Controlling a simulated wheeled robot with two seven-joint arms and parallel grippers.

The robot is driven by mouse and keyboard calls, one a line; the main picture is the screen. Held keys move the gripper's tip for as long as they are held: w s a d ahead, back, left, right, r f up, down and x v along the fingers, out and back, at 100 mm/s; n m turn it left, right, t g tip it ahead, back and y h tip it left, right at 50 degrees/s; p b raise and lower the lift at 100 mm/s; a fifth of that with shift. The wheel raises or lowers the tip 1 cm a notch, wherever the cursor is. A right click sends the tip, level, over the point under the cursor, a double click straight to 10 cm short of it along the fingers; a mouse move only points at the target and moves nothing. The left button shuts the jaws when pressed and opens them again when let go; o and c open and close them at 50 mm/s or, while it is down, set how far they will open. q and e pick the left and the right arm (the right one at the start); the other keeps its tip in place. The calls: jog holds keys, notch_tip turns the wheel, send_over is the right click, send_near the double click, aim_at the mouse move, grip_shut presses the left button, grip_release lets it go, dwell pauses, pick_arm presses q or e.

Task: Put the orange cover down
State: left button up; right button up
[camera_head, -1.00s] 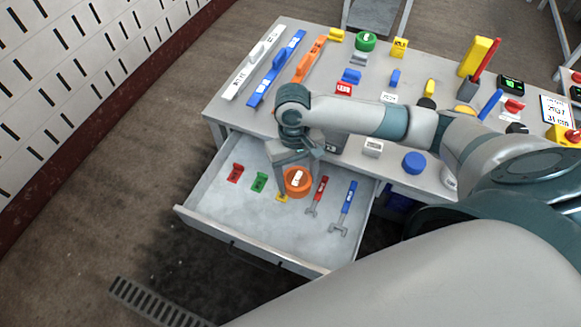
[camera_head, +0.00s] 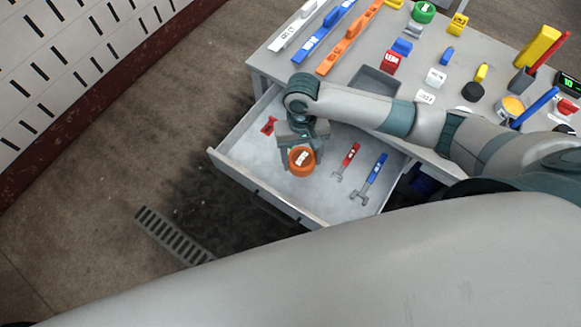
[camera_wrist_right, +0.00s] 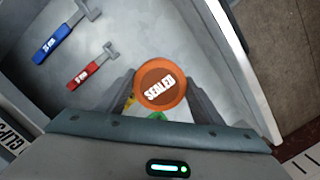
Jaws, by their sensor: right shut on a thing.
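The orange cover (camera_head: 302,161) is round, with a white label on top. In the right wrist view the cover (camera_wrist_right: 160,84) reads "SEALED" and sits between my right gripper's fingers. My right gripper (camera_head: 300,152) is shut on it, over the open drawer (camera_head: 238,160) at the front of the table. I cannot tell whether the cover touches the drawer floor. The right gripper (camera_wrist_right: 160,92) also shows in the wrist view, with yellow and green pieces partly hidden behind it. My left gripper is not in view.
In the drawer lie a red clip (camera_head: 269,126), a red wrench (camera_head: 346,161) and a blue wrench (camera_head: 370,178). The table top (camera_head: 270,62) holds several coloured bars and blocks. A grey tray (camera_head: 375,82) sits behind my arm. The drawer's left part has bare floor.

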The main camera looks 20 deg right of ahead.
aim_at(290, 166)
jog(key=a+f, duration=0.2)
jog(key=a, duration=0.1)
jog(key=shift+s+a, duration=0.1)
jog(key=shift+a, duration=0.2)
jog(key=shift+f, duration=0.1)
jog(key=shift+f+p, duration=0.65)
jog(key=shift+f, duration=1.35)
jog(key=o, duration=1)
jog(key=shift+f, duration=0.1)
jog(key=r, duration=0.4)
jog(key=w+r, duration=0.1)
jog(key=r, duration=0.3)
jog(key=r+b, duration=0.1)
jog(key=r, duration=0.3)
jog(key=shift+w+d+r, duration=0.1)
jog(key=shift+w, duration=0.3)
